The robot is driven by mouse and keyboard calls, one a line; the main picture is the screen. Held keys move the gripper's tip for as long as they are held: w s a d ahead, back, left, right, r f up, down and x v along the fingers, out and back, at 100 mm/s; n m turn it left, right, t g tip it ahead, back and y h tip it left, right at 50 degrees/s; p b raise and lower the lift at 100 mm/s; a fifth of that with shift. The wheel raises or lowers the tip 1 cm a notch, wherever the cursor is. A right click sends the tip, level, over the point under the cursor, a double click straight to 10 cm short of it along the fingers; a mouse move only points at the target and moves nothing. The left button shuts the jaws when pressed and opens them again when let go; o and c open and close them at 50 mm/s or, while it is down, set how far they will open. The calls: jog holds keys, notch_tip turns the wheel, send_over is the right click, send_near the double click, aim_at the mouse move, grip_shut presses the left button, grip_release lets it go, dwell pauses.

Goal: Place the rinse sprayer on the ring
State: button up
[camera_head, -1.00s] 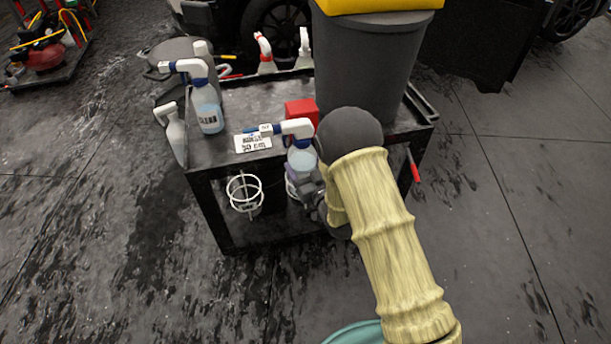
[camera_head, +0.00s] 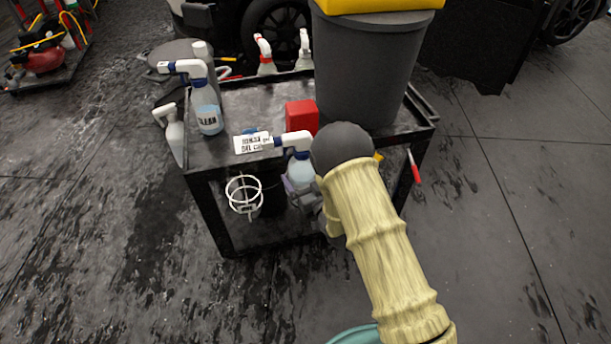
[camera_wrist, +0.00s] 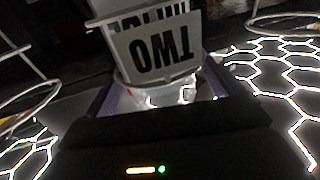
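The rinse sprayer (camera_head: 299,172) is a pale bottle with a white and blue trigger head whose nozzle points left. It is roughly upright at the front side of the cart. My gripper (camera_head: 301,190) is closed around its body; the arm partly hides the grip. In the wrist view, the bottle (camera_wrist: 172,94) sits between purple-edged fingers, behind an upside-down white label reading "TWO". A white wire ring holder (camera_head: 244,194) hangs on the cart's front, left of the sprayer and apart from it. Wire rings show at the left (camera_wrist: 28,100) and right (camera_wrist: 285,17) of the wrist view.
The black cart (camera_head: 262,98) carries a "CLEAN" spray bottle (camera_head: 207,108), a red box (camera_head: 302,116) and a large grey bin (camera_head: 366,70). A white label card (camera_head: 252,143) is at its front edge. Two more sprayers stand at the back. Floor in front is clear.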

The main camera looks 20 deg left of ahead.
jog(key=shift+r, duration=0.1)
jog(key=v, duration=1.2)
dwell(0.7)
